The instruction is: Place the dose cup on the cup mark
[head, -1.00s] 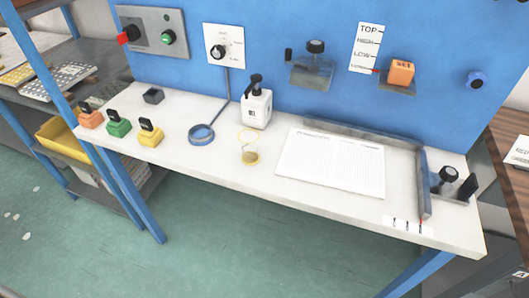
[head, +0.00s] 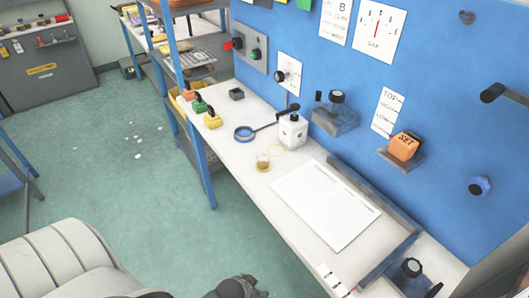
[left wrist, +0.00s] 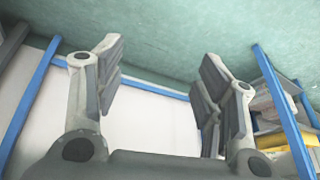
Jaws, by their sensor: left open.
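The dose cup (head: 263,166) is a small clear cup, yellowish at its base, standing on the white bench near its front edge. The cup mark appears to be the thin yellow ring (head: 277,150) on the bench, just behind and right of the cup; the cup seems to stand at the ring's near side, not centred in it. My left gripper (left wrist: 160,88) is open and empty in the left wrist view, with bare white bench top behind its fingers. The cup is not visible there. My right gripper is not in view.
A white pump bottle (head: 292,131) stands behind the ring, and a blue coil (head: 244,133) lies left of it. A paper sheet (head: 325,205) lies to the right. Orange, green and yellow blocks (head: 212,121) stand at the far left end. A metal rail (head: 373,199) runs behind the sheet.

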